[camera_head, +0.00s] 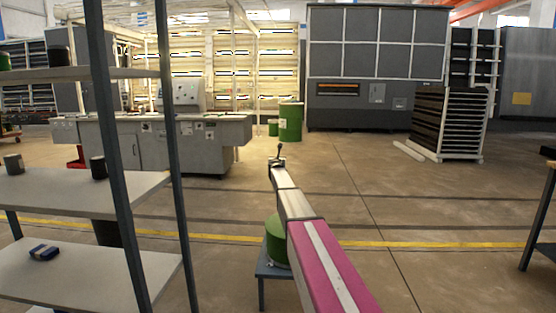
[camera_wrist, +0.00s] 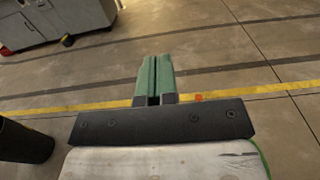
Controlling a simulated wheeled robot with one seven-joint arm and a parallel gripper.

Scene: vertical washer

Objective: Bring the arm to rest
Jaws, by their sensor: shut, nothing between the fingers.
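My arm, pink and white, reaches forward from the bottom of the head view, to the right of centre, and is stretched out nearly straight. My gripper (camera_head: 280,148) is a small dark shape at its far end, out over the open floor. In the wrist view, the two green fingers of my gripper (camera_wrist: 155,62) lie side by side, shut and empty, pointing away over the floor and the yellow line. No object is held.
A shelf rack (camera_head: 75,190) stands close on the left. A green round drum (camera_head: 276,243) on a small blue-grey stand (camera_head: 265,270) sits beside and partly behind my arm. A table (camera_head: 546,200) edges in at right. The middle floor is clear.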

